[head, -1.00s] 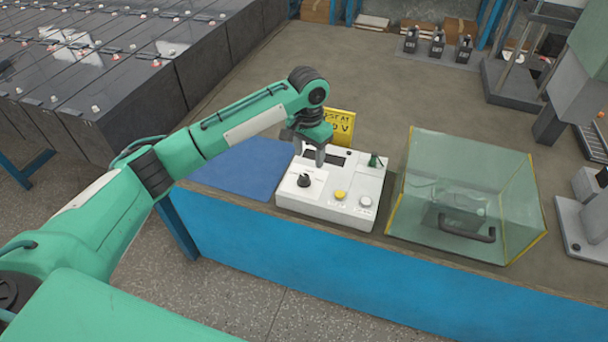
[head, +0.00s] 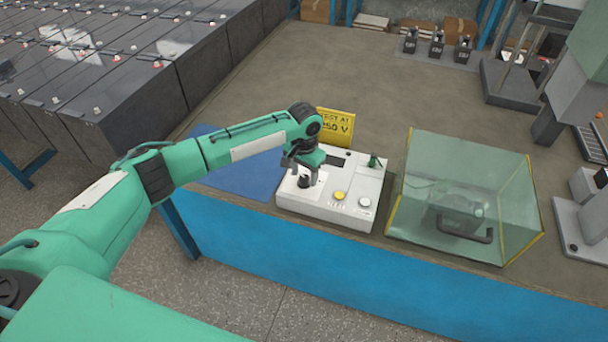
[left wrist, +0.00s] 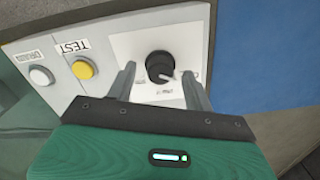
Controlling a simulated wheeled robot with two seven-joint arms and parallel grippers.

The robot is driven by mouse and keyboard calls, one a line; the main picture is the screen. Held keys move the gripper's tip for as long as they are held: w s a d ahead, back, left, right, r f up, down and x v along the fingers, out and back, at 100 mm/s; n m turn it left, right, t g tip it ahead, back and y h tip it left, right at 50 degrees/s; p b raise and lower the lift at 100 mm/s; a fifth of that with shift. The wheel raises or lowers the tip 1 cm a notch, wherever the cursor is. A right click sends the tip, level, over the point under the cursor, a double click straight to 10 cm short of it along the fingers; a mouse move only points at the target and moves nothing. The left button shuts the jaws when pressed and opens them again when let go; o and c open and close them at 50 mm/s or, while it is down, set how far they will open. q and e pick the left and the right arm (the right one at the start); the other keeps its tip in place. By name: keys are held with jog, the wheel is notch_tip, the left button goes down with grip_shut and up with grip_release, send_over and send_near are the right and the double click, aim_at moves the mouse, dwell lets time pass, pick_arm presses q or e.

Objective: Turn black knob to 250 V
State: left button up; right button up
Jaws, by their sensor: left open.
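The black knob (left wrist: 160,66) sits on the left part of the white tester box (head: 322,204). It also shows in the head view (head: 304,182), partly under my gripper. A pale pointer mark on it points to the lower right in the left wrist view; the scale print is too small to read. My left gripper (left wrist: 162,85) is open, its two fingers on either side of the knob and pointing down at the box; I cannot tell whether they touch it. In the head view the left gripper (head: 304,172) is just above the knob. My right gripper is not in view.
A yellow sign (head: 336,126) behind the box reads "TEST AT 250 V". A yellow button (left wrist: 83,68) labelled TEST and a white button (left wrist: 40,75) are beside the knob. A clear cover (head: 420,180) stands right of the box; a blue mat (head: 235,180) lies left.

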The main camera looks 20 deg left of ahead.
pick_arm(q)
jog(key=shift+f, duration=0.7)
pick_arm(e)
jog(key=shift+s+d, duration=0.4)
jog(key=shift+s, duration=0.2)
